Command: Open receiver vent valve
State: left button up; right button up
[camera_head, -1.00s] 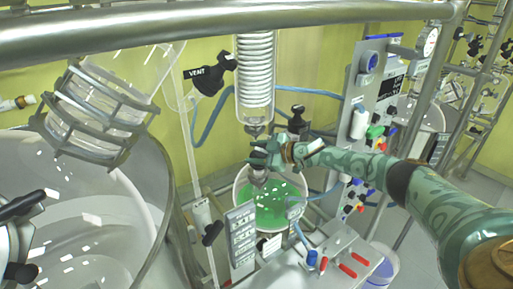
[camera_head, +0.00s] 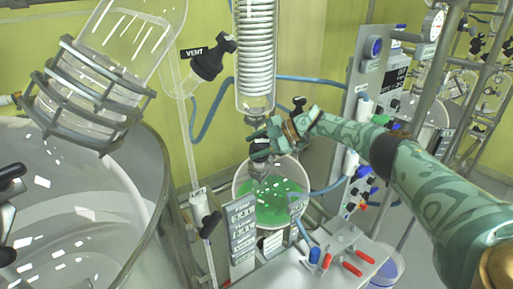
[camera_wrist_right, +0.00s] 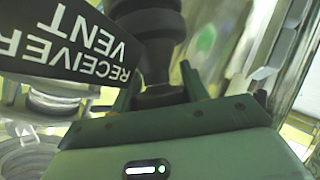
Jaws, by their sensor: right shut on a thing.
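In the right wrist view, a black valve knob (camera_wrist_right: 150,40) stands between my right gripper's (camera_wrist_right: 160,88) fingers, which are shut on it. A black tag (camera_wrist_right: 70,45) reading RECEIVER VENT, upside down, is beside the knob. In the head view my right gripper (camera_head: 262,143) is just below the coiled glass condenser (camera_head: 256,60) and above the receiver with green liquid (camera_head: 280,203). The gripped knob is mostly hidden there by the fingers, and I cannot tell how far it is turned. My left gripper is not in view.
Another black valve (camera_head: 207,63) with a VENT tag is up left of the condenser. A large glass vessel (camera_head: 150,225) fills the left side. A control panel (camera_head: 378,90) stands to the right. Red-handled valves (camera_head: 352,268) sit on a grey plate at lower right.

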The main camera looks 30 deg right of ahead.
aim_at(256, 140)
jog(key=o, duration=1)
jog(key=shift+r, duration=0.45)
jog(key=r, duration=0.1)
jog(key=r+p, duration=0.1)
jog(key=s+r, duration=0.1)
jog(key=r, duration=0.1)
jog(key=shift+a, duration=0.35)
jog(key=s+a+r, duration=0.6)
jog(key=s+r, duration=0.2)
jog(key=s, duration=0.3)
jog(key=shift+a, duration=0.25)
